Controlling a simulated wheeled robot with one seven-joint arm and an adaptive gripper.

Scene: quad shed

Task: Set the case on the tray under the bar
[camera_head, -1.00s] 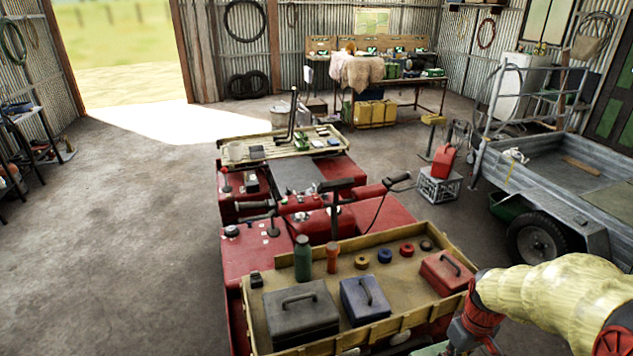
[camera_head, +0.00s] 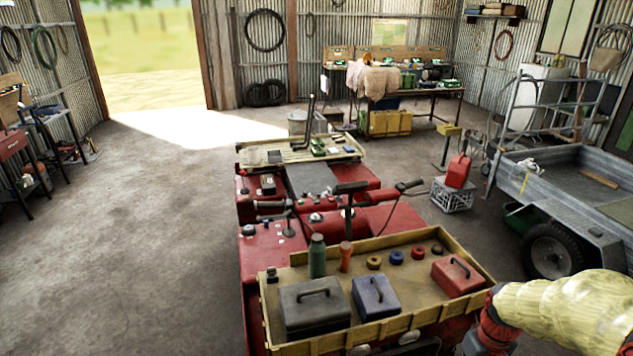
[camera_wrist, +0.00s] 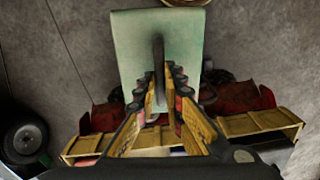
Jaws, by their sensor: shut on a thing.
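A pale green case (camera_wrist: 125,45) with a dark handle (camera_wrist: 160,65) shows in the wrist view. My gripper (camera_wrist: 166,95) is shut on that handle, with the case hanging at its fingertips. In the head view my wrist is at the lower right corner; the fingertips and the held case are out of frame. A red quad carries a near wooden tray (camera_head: 410,262) and a far slatted tray (camera_head: 255,158). A bent black bar (camera_head: 310,115) rises over the far tray, and the handlebar (camera_head: 385,190) lies between the two trays.
The near tray holds a grey case (camera_head: 312,308), a blue case (camera_head: 375,297), a red case (camera_head: 458,276), a green bottle (camera_head: 317,257) and several small rolls. The far tray holds small items. A trailer (camera_head: 560,195) and crate (camera_head: 452,195) stand right. Left floor is clear.

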